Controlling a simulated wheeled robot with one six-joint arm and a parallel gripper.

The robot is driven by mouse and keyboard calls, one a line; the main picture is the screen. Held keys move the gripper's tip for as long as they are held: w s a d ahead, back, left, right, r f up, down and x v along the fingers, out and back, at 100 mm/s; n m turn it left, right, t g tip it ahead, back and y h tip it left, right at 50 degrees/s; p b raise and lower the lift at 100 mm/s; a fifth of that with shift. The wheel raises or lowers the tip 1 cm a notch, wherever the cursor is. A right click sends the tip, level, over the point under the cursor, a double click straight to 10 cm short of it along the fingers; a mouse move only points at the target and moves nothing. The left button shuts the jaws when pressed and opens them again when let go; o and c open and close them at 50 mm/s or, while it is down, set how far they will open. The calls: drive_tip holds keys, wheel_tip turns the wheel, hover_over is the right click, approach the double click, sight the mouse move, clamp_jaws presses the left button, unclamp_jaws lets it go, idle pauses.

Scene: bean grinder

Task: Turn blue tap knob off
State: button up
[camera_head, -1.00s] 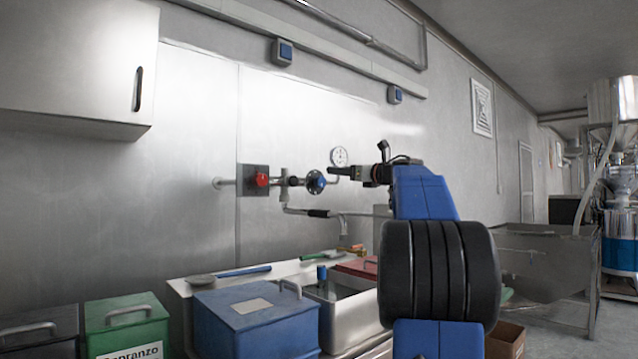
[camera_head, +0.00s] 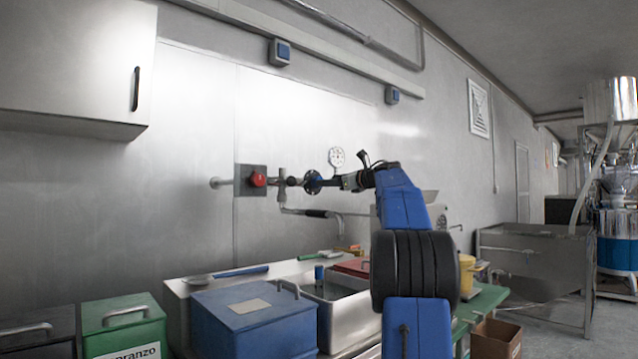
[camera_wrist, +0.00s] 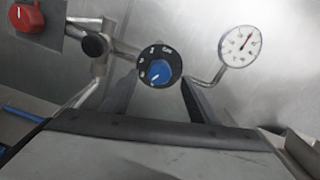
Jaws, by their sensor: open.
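The blue tap knob (camera_wrist: 159,73) sits in the middle of a round black dial with white marks, on the wall piping. In the head view the dial (camera_head: 312,182) shows nearly edge-on, with my gripper (camera_head: 341,182) close to its right side. In the wrist view my gripper (camera_wrist: 155,95) is open, with one dark finger below left of the dial and the other below right. The knob lies between and just beyond the fingertips. I cannot tell whether a finger touches the dial.
A red knob (camera_head: 258,180) on a dark plate is left of the dial. A pressure gauge (camera_wrist: 240,46) stands close on the right. A spout pipe (camera_head: 318,213) runs below, over the sink (camera_head: 338,318). A blue lidded bin (camera_head: 245,325) stands in front.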

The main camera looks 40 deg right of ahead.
drive_tip(key=w, duration=0.6)
drive_tip(key=shift+w+a, duration=0.15)
drive_tip(key=shift+w, duration=0.25)
drive_tip(key=c, duration=1)
drive_tip(key=shift+c, duration=0.2)
